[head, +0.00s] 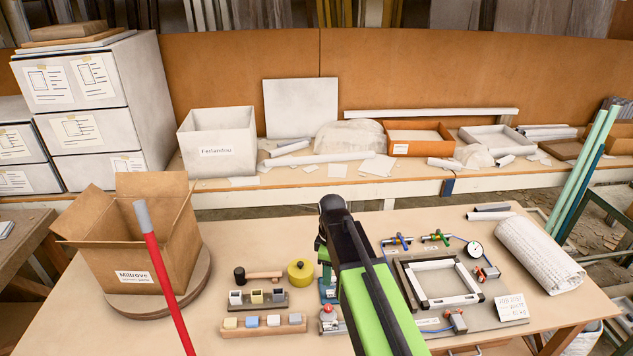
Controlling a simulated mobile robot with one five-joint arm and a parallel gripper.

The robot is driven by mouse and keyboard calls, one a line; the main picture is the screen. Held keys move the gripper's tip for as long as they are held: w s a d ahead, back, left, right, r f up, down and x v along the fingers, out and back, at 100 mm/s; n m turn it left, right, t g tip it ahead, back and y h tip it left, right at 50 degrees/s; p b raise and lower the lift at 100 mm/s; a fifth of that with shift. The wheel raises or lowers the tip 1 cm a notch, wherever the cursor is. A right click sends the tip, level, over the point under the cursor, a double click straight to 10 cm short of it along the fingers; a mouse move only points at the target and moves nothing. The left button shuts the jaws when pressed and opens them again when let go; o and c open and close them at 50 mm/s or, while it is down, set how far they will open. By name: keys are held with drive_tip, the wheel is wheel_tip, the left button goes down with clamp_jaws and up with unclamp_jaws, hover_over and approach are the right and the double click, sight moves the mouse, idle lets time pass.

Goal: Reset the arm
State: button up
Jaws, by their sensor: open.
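My arm (375,290), green and black, reaches from the bottom edge over the middle of the table. Its black joint (333,205) is the farthest part I see. A short green and black part (321,246) shows just left of the arm below that joint. My gripper's fingertips do not show; the arm hides whatever is behind it. A small blue part (327,290) shows on the table beside the arm, mostly covered. A red-topped piece (328,313) stands in front of it, partly covered by the arm.
An open cardboard box (135,245) stands on a round board (195,290) at left, with a red rod (165,285) before it. A mallet (262,275), yellow tin (300,272) and block holders (262,327) lie left of my arm. A fixture frame (438,303) and paper roll (538,255) lie right.

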drive_tip(key=s+d+f+m+b, duration=0.2)
drive_tip(key=s+d+m, duration=0.7)
drive_tip(key=m, duration=0.5)
drive_tip(key=shift+d+f, duration=0.15)
drive_tip(key=shift+d, duration=0.05)
drive_tip(key=shift+s, duration=0.1)
